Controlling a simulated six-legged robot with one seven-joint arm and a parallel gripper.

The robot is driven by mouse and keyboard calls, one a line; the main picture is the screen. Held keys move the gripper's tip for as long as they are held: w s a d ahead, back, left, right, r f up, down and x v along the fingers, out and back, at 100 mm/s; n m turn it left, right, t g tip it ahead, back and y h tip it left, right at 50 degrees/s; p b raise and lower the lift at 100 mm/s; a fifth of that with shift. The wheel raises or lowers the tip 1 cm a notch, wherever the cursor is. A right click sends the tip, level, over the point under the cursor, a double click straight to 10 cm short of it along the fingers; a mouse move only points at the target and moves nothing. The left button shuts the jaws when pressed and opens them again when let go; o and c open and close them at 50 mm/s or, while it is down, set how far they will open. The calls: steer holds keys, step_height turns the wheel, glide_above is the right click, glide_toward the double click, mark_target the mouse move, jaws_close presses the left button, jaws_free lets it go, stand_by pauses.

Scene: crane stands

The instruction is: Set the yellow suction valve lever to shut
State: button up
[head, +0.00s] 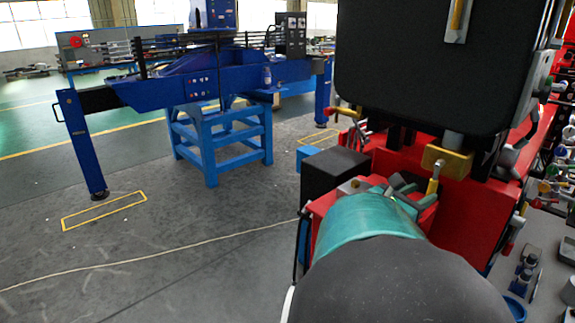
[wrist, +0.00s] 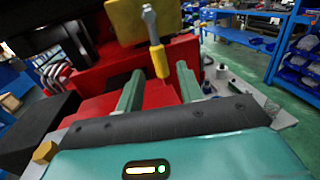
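A lever with a yellow grip (head: 432,187) hangs downward from a yellow valve block (head: 446,161) on the red machine. In the wrist view the yellow grip (wrist: 160,63) hangs nearly straight down, slightly tilted, from the yellow block (wrist: 138,20). I take this for the suction valve lever. My gripper (wrist: 160,70), teal with two green fingers, is open. In the wrist view the grip appears between the fingers, with a gap on both sides; I cannot tell how deep it lies. In the head view my gripper (head: 412,198) is just left of and below the lever, partly hidden by my arm.
A large black box (head: 430,60) overhangs the valve block. A black block (head: 335,170) stands left of my gripper. Other levers, one yellow with a red tip (head: 347,112), sit nearby on the red machine (head: 460,220). Open grey floor (head: 170,245) lies at left.

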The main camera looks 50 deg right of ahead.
mark_target(430, 189)
steer(key=x, duration=0.5)
steer(key=shift+s+d, duration=0.1)
steer(key=shift+d, duration=0.2)
jaws_close()
